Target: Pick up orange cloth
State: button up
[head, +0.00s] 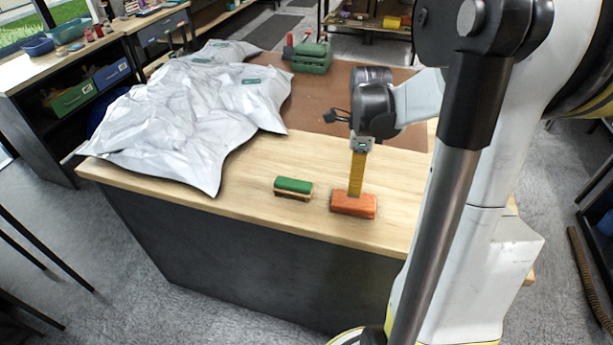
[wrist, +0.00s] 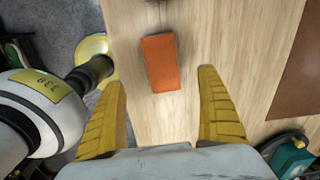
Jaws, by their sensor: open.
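The orange cloth (head: 354,205) is a small block-like orange piece lying flat on the light wood tabletop near its front edge. In the wrist view the orange cloth (wrist: 160,62) lies just beyond and partly between the fingertips, with bare wood on both sides. My gripper (head: 356,190) points down close above the cloth, its yellow fingers overlapping the far side of it in the head view. In the wrist view the two yellow fingers (wrist: 162,82) are spread wide apart with nothing held. I cannot tell whether a fingertip touches the table.
A green-topped brush (head: 293,187) lies just left of the cloth. A large crumpled silvery-white sheet (head: 190,110) covers the table's left part. A brown mat (head: 318,112) lies behind, with a green case (head: 312,58) at its back. Bare wood surrounds the cloth.

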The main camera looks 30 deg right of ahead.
aim_at(353, 199)
jog(key=f+b, duration=0.1)
jog(key=f, duration=0.2)
jog(key=f+b, duration=0.2)
jog(key=f, duration=0.2)
jog(key=f+b, duration=0.1)
jog(key=f, duration=0.3)
jog(key=shift+d, duration=0.35)
jog(key=shift+c, duration=0.2)
jog(key=c, duration=1.2)
jog(key=shift+r, duration=0.15)
notch_tip(353, 199, up, 4)
jog(key=shift+p, duration=0.85)
jog(key=s+d+r+p, duration=0.3)
jog(key=s+d+r, duration=0.3)
jog(key=s, duration=0.3)
jog(key=shift+d+r, duration=0.4)
jog(key=shift+d, duration=0.4)
